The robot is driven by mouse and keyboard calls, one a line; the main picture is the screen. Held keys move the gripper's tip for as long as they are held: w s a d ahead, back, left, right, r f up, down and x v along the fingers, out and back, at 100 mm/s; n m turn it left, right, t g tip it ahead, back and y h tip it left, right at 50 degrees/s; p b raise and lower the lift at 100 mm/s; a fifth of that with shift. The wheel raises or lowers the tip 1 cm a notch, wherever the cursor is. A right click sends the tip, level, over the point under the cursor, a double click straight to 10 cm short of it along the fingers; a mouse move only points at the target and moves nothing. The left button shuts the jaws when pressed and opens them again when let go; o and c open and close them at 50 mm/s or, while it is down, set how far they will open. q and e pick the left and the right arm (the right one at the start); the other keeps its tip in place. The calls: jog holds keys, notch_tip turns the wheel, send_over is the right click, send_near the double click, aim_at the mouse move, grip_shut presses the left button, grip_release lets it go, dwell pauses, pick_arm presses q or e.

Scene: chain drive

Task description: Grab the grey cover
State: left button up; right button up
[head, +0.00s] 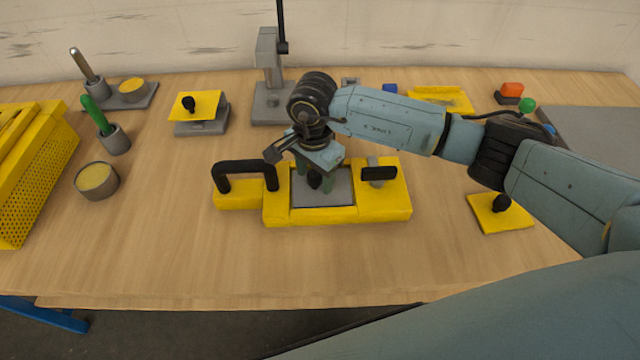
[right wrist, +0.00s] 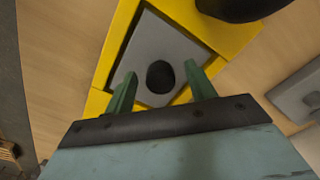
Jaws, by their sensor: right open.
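The grey cover (head: 338,190) is a flat grey plate with a black knob (head: 315,180). It lies in the recess of a yellow housing (head: 385,211) at the middle of the table. The right wrist view shows the cover (right wrist: 157,45) with its knob (right wrist: 160,77) between the fingertips. My right gripper (head: 315,178) is open over the cover, one green finger on each side of the knob. In the right wrist view the fingers (right wrist: 162,88) stand apart from the knob. I cannot tell the exact height of the fingertips above the plate. My left gripper is not in view.
A black handle (head: 245,168) rises at the housing's left and a black-topped grey latch (head: 379,173) at its right. A yellow plate with a knob (head: 500,213) lies to the right. A grey press stand (head: 270,105) is behind. The front of the table is clear.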

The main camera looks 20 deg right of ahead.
jog(key=shift+f, duration=0.2)
jog(key=c, duration=1.1)
jog(key=shift+c, duration=0.2)
jog(key=shift+r, duration=0.1)
